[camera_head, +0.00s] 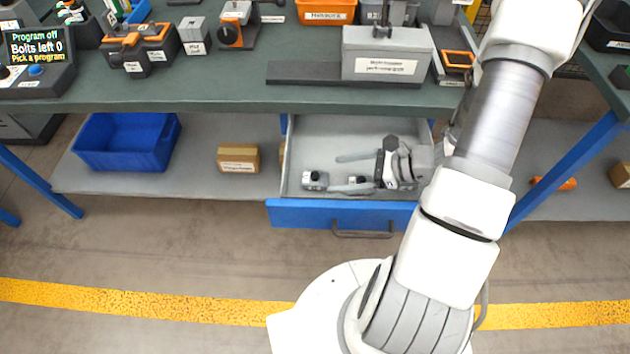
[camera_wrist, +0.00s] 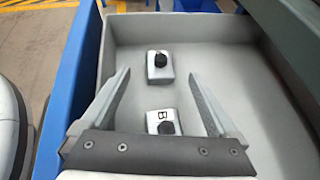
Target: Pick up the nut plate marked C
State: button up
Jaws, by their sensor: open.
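Two small light-grey plates, each with a black nut on top, lie on the floor of an open drawer (camera_head: 350,214). The nearer plate is marked B (camera_wrist: 153,117) in the wrist view; it lies between my fingers, close to the palm. The farther plate (camera_wrist: 166,72) lies just past my fingertips, and no letter on it can be read. In the head view this plate (camera_head: 315,181) is at the drawer's left. I see no letter C. My gripper (camera_wrist: 159,76) is open and empty, reaching into the drawer with its fingers pointing left in the head view (camera_head: 336,173).
The drawer's walls surround my gripper, and its blue front carries a handle (camera_head: 362,234). The bench top (camera_head: 200,92) is above, with a grey box (camera_head: 387,55) over the drawer. A blue bin (camera_head: 125,143) and cardboard box (camera_head: 238,158) stand on the lower shelf.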

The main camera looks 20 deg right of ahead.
aim_at(319, 176)
jog(key=shift+b+x, duration=0.85)
jog(key=shift+x, duration=2.1)
jog(key=shift+r, duration=0.15)
grip_shut()
